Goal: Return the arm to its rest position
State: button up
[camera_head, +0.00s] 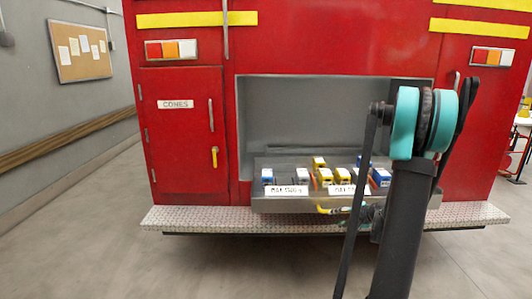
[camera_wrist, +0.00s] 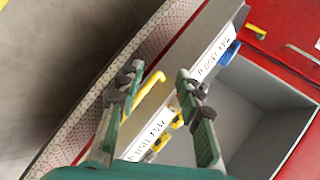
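My arm stands at the right of the head view in front of a red fire truck (camera_head: 310,35), with dark links and teal joint parts. It reaches down toward the truck's open rear compartment (camera_head: 310,105). My gripper (camera_wrist: 160,82) has its two green fingers spread apart in the wrist view, with nothing held between them. In the head view it is mostly hidden behind my arm, low by the tray front. A yellow handle-like piece (camera_wrist: 150,90) shows beyond the gap between the fingers; it also shows in the head view (camera_head: 325,209).
A grey tray (camera_head: 275,205) in the compartment holds several blue, yellow and white blocks behind two white labels. A diamond-plate bumper (camera_head: 190,218) juts out below. A closed "CONES" door (camera_head: 180,140) is at left. The floor (camera_head: 90,235) at left is clear.

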jog(key=s+a+r+n+g+h, duration=0.1)
jog(key=s+a+n+g, duration=0.1)
jog(key=s+a, duration=0.45)
jog(key=s+a+n+g+h, duration=0.1)
jog(key=s+a+n+g, duration=0.2)
jog(key=s, duration=0.6)
jog(key=s+f+n+h, duration=0.2)
jog(key=s+n+h, duration=0.2)
jog(key=s, duration=1)
jog(key=shift+s+a, duration=0.15)
jog(key=shift+a, duration=0.1)
